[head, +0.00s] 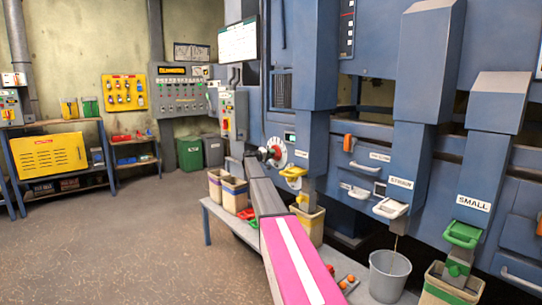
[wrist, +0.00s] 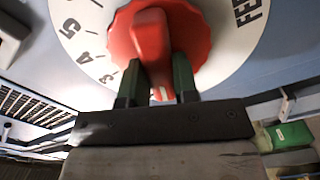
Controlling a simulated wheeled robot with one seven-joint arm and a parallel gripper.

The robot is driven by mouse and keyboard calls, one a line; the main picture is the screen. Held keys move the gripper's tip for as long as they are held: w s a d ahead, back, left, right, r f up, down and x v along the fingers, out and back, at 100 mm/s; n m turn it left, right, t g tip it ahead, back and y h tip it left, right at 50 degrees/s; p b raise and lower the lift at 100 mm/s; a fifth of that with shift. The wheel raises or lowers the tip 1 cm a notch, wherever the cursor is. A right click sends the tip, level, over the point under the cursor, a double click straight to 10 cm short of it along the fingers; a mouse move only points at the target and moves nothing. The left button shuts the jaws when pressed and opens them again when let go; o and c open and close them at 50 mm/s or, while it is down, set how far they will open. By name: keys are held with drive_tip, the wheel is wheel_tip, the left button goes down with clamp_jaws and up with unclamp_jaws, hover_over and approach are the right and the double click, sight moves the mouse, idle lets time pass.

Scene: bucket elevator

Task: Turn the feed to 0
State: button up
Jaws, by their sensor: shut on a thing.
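The feed dial (wrist: 88,40) is a white disc with black numbers; 5, 4 and 3 show at its left and part of the word FEED at its upper right. Its red knob (wrist: 150,38) has a raised ridge, with a pale mark at the ridge's lower end. My gripper (wrist: 157,78) is shut on this ridge, one green finger on each side. The number at the pale mark is hidden behind my gripper. In the head view the dial (head: 277,151) is on the blue machine's front, with my gripper (head: 264,154) at it.
Bins (head: 234,194) stand on a low bench below. The floor at left is clear.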

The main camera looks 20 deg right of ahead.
drive_tip(key=shift+n, duration=0.9)
drive_tip(key=o, duration=0.9)
drive_tip(key=shift+a, duration=0.1)
drive_tip(key=v, duration=1)
drive_tip(key=shift+s+a, duration=0.15)
drive_tip(key=shift+a, duration=0.15)
